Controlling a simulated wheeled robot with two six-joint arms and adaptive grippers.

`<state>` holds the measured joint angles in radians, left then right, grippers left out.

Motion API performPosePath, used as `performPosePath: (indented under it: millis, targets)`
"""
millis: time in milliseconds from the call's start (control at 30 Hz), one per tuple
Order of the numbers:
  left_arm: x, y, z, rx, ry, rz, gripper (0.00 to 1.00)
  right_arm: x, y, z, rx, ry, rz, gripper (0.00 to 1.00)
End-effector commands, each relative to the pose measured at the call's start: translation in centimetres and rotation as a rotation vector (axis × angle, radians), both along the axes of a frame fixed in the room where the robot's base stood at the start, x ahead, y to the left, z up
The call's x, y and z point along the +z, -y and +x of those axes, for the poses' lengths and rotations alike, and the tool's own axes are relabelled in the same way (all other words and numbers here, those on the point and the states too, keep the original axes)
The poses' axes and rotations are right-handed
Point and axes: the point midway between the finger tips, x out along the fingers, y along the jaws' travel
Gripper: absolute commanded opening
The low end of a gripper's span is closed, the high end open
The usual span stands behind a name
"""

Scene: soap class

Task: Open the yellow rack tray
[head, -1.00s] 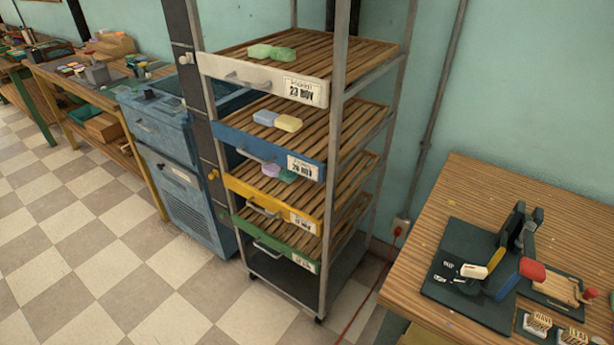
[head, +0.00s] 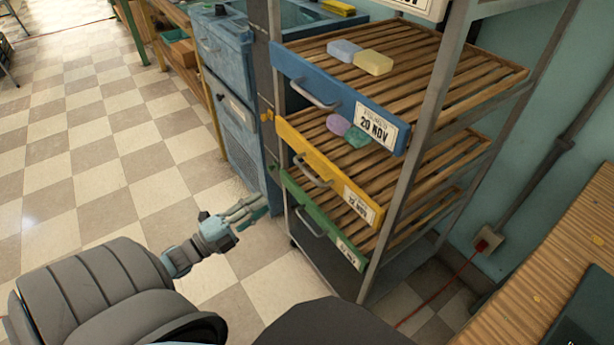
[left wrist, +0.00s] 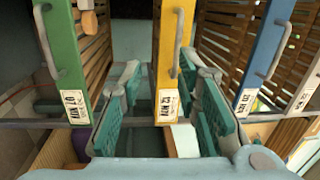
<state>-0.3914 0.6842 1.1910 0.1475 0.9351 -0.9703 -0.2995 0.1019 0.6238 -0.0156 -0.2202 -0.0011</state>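The yellow rack tray (head: 330,172) sits in the metal rack between the blue and green trays. Its front looks level with theirs. Its grey bar handle (head: 313,172) is on the left part of the front, and a white label is at the right. A purple soap (head: 339,124) and a green soap (head: 358,138) lie on its slats. My left gripper (head: 256,207) is open and empty, left of and apart from the handle. In the left wrist view the yellow front (left wrist: 167,60) and handle (left wrist: 177,42) appear between its spread fingers (left wrist: 165,105). My right gripper is not in view.
The blue tray (head: 340,100) above holds two soaps. The green tray (head: 322,222) is just below. A blue cabinet (head: 232,95) stands left of the rack, and a wooden table (head: 560,250) is at the right. The checkered floor (head: 110,190) before the rack is clear.

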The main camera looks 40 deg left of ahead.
Motion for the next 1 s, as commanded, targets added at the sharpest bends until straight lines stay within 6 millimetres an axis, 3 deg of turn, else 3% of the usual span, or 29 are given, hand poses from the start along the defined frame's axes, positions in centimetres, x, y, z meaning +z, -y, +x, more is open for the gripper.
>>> performPosePath:
  millis: [33,167,400,600,767,1000]
  targets:
    - [0.8,0.5,0.3,-0.034,0.057,0.037,0.30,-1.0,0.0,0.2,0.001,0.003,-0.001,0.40]
    - [2.5,1.2,1.9,-0.049,0.095,0.058,0.30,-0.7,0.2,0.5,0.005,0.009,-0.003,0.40]
    - [3.7,3.1,8.2,-0.044,0.094,0.055,0.30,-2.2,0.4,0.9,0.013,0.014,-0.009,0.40]
    - [4.5,4.2,12.2,-0.042,0.089,0.052,0.30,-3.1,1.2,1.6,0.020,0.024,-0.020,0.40]
    - [4.8,4.5,13.4,-0.042,0.085,0.054,0.30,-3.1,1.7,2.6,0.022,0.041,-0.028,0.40]
    - [4.8,4.6,13.5,-0.041,0.084,0.053,0.30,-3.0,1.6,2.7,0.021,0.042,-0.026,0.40]
